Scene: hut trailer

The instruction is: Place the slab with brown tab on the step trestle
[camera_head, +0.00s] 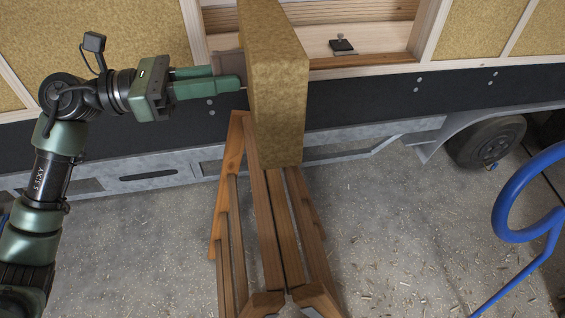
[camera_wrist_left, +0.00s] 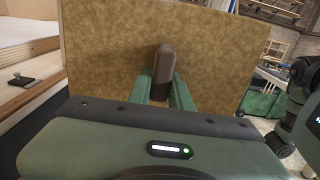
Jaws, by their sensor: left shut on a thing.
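The slab (camera_head: 278,90) is a thick, tan, fibrous board held upright. Its brown tab (camera_head: 226,62) sticks out on the left side, and it also shows in the left wrist view (camera_wrist_left: 163,65). My left gripper (camera_head: 228,77) is shut on the brown tab, with its green fingers on either side. The step trestle (camera_head: 270,230) is a wooden frame with long slats, standing on the floor below. The slab's lower end overlaps the trestle's far part in the head view; I cannot tell whether they touch. My right gripper is not in view.
Behind is the trailer wall with wooden framing (camera_head: 430,30), tan panels and a dark lower band (camera_head: 380,95). A small black item (camera_head: 341,44) sits on a ledge. A wheel (camera_head: 487,142) and a blue curved tube (camera_head: 510,200) are at right. The concrete floor (camera_head: 400,230) has wood chips.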

